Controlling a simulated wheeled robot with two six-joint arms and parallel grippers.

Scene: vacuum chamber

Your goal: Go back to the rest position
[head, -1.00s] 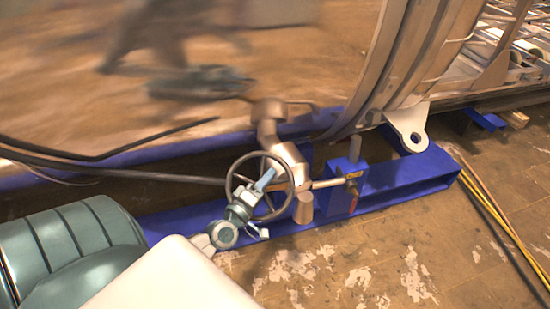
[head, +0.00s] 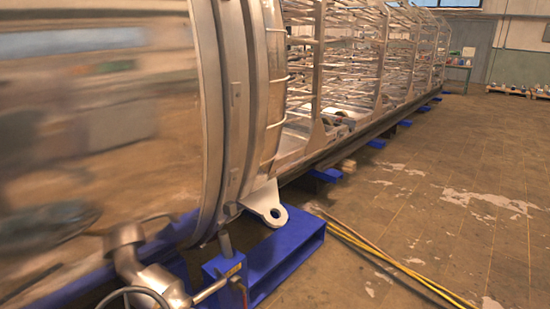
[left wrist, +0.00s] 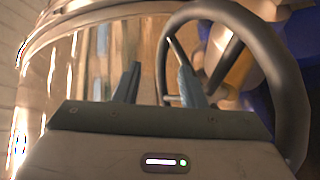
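My left gripper (left wrist: 158,68) shows in the left wrist view. Its two fingers are apart, with nothing visible held between them. A grey round handwheel (left wrist: 290,95) curves around the right side of this view; its rim passes above and right of the fingers. A thin spoke lies close to the right finger; I cannot tell if they touch. In the head view only the top of the handwheel (head: 130,291) shows at the bottom left edge, and my left gripper is out of that picture. My right gripper is in neither view.
A large shiny metal chamber (head: 100,130) fills the left of the head view, on a blue support beam (head: 285,250). Yellow cables (head: 385,258) lie on the floor. The tiled floor (head: 450,210) at right is largely clear.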

